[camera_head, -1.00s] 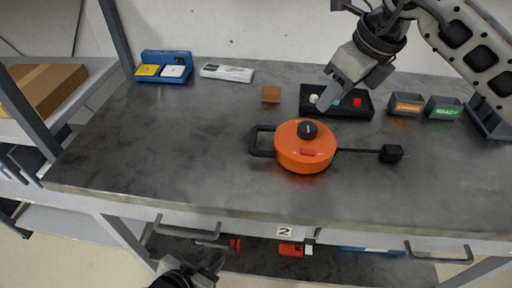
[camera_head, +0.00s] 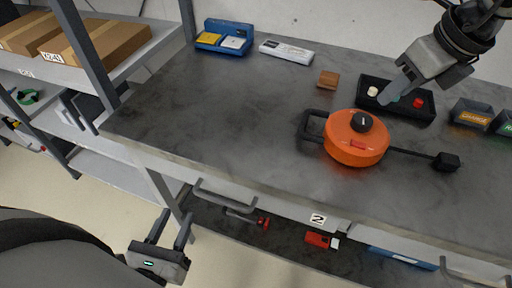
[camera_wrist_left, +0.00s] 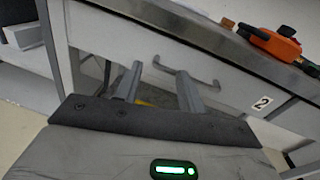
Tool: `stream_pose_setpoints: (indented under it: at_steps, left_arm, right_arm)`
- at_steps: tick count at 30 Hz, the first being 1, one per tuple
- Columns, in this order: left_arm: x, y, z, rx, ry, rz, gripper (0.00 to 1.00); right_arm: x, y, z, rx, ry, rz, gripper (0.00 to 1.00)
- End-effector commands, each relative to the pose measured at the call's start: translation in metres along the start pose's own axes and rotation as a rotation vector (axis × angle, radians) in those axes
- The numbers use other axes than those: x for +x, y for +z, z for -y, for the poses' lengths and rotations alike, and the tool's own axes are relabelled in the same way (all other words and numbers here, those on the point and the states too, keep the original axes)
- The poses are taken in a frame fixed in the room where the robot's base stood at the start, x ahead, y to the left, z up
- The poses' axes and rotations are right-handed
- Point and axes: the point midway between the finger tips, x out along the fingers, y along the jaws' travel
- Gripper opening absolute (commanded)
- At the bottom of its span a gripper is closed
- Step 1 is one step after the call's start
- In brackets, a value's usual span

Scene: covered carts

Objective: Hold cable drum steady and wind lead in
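The orange cable drum (camera_head: 345,145) lies on the grey worktop (camera_head: 230,120) right of centre, with a black knob on top and a black loop handle (camera_head: 311,126) on its left. Its black lead runs out to the right and ends in a black plug (camera_head: 446,162). The drum also shows at the top right of the left wrist view (camera_wrist_left: 272,41). My left gripper (camera_head: 176,214) is open and empty, low in front of the cart's drawer. My right gripper (camera_head: 386,99) hangs over the black tray behind the drum; its finger gap is hidden.
The black tray (camera_head: 370,105) holds a white, a teal and a red piece. A small brown block (camera_head: 328,80) sits left of it. A blue holder (camera_head: 222,36) and a white strip (camera_head: 286,52) lie at the back. Drawer handles (camera_head: 225,200) stick out in front. The left worktop is clear.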

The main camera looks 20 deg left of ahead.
Motion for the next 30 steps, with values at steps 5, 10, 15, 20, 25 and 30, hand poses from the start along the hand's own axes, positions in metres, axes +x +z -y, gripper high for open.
stream_pose_setpoints:
  at_steps: [5, 10, 15, 20, 25, 30]
  left_arm:
    - [0.054, 0.080, 0.022, 0.118, 0.054, 0.362, 0.40]
    - [0.080, 0.146, 0.027, 0.206, 0.178, 0.618, 0.40]
    - [0.093, 0.206, 0.028, 0.236, 0.347, 0.802, 0.40]
    - [0.107, 0.228, 0.031, 0.097, 0.461, 0.745, 0.40]
    - [0.126, 0.217, 0.049, -0.062, 0.453, 0.536, 0.40]
    - [0.140, 0.194, 0.094, -0.173, 0.340, 0.228, 0.40]
  right_arm:
    - [0.000, 0.000, 0.000, 0.000, 0.000, 0.000, 0.36]
    - [0.000, 0.000, 0.000, 0.000, 0.000, 0.000, 0.36]
    - [0.000, 0.000, 0.000, 0.000, 0.000, 0.000, 0.36]
    - [0.000, 0.000, 0.000, 0.000, 0.000, 0.000, 0.36]
    - [0.000, 0.000, 0.000, 0.000, 0.000, 0.000, 0.36]
    - [0.000, 0.000, 0.000, 0.000, 0.000, 0.000, 0.36]
